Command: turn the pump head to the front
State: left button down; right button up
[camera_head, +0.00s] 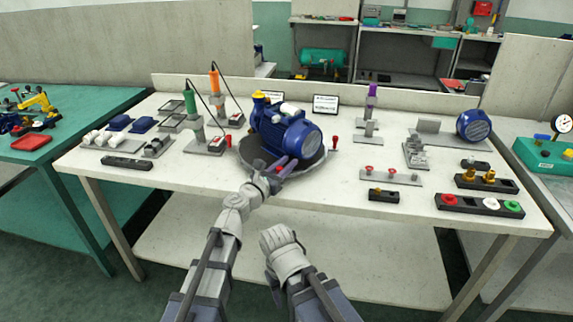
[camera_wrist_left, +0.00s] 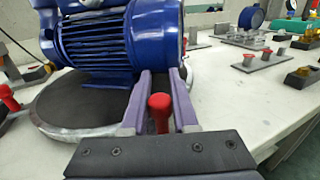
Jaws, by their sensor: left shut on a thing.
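A blue pump (camera_head: 284,128) sits on a round dark turntable with a grey rim (camera_head: 308,174). In the left wrist view the blue ribbed motor (camera_wrist_left: 115,40) stands above the dark turntable (camera_wrist_left: 85,100). My left gripper (camera_head: 280,168) is at the turntable's front edge. Its purple fingers are shut on an upright red handle (camera_wrist_left: 160,108), seen between them in the left wrist view. My right arm is low at the front; its fingers do not show.
Another red handle (camera_head: 335,142) stands at the turntable's right. Posts with green (camera_head: 190,102) and orange (camera_head: 214,82) tools and cables stand to the left. A flat stand with red knobs (camera_head: 391,175) is to the right.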

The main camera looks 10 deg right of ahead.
aim_at(277, 171)
pick_arm(q)
jog(key=shift+w+a, duration=0.15)
jog(key=shift+w, duration=0.15)
dwell(0.4)
jog(key=c, duration=0.9)
grip_release()
jog(key=shift+o, duration=1.1)
jog(key=shift+s, duration=0.1)
jog(key=shift+s, duration=0.1)
jog(key=shift+v, duration=3.75)
jog(key=shift+c, duration=0.3)
